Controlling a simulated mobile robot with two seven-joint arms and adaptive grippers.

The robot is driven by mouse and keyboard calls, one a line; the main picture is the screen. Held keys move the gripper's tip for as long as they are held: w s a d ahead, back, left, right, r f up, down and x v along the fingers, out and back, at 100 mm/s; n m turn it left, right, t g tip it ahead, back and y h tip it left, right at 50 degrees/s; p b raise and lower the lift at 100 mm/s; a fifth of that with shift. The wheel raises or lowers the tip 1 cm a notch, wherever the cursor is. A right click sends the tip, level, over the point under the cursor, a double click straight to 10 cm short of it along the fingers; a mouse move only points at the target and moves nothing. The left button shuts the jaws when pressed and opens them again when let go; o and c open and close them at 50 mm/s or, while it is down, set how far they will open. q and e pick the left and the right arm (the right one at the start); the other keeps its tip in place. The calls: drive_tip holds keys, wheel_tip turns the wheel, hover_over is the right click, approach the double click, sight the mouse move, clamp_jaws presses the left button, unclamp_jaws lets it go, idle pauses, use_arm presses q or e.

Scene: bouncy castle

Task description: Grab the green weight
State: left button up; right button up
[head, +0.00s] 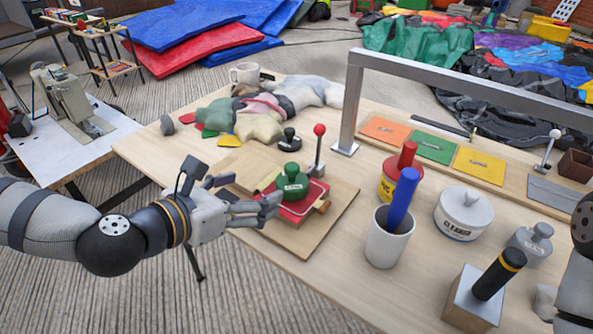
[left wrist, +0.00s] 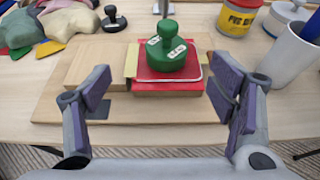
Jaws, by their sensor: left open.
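The green weight (head: 292,183) has a round knob and white labels. It stands upright on a red pad (head: 301,206) on a wooden board (head: 328,224). It also shows in the left wrist view (left wrist: 166,54), ahead of my fingers and roughly midway between them. My left gripper (head: 252,196) is open and empty, just left of and in front of the weight, apart from it. Its two spread fingers show in the left wrist view (left wrist: 160,100).
A lever with a red ball (head: 318,150) stands right behind the weight. A black stamp-like piece (head: 289,139) is behind it. A white cup with a blue roll (head: 388,238), a red-topped glue pot (head: 389,187) and a metal frame (head: 350,110) stand to the right.

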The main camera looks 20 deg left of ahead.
sight(290, 177)
use_arm(q)
drive_tip(key=x, duration=0.1)
drive_tip(key=b+x, duration=0.1)
drive_tip(key=x, duration=0.1)
drive_tip(key=shift+d+f+b, duration=0.25)
drive_tip(key=shift+f+b, duration=0.05)
drive_tip(key=shift+f, duration=0.1)
drive_tip(key=x, duration=0.5)
drive_tip(key=r+x, duration=0.1)
drive_tip(key=x, duration=0.2)
drive_tip(key=shift+w+d, duration=0.35)
drive_tip(key=shift+d, duration=0.15)
use_arm(e)
drive_tip(key=s+f+g, duration=0.1)
drive_tip(key=s+f, duration=0.1)
drive_tip(key=s, duration=0.1)
drive_tip(key=shift+d+f, duration=0.15)
drive_tip(key=shift+f, duration=0.2)
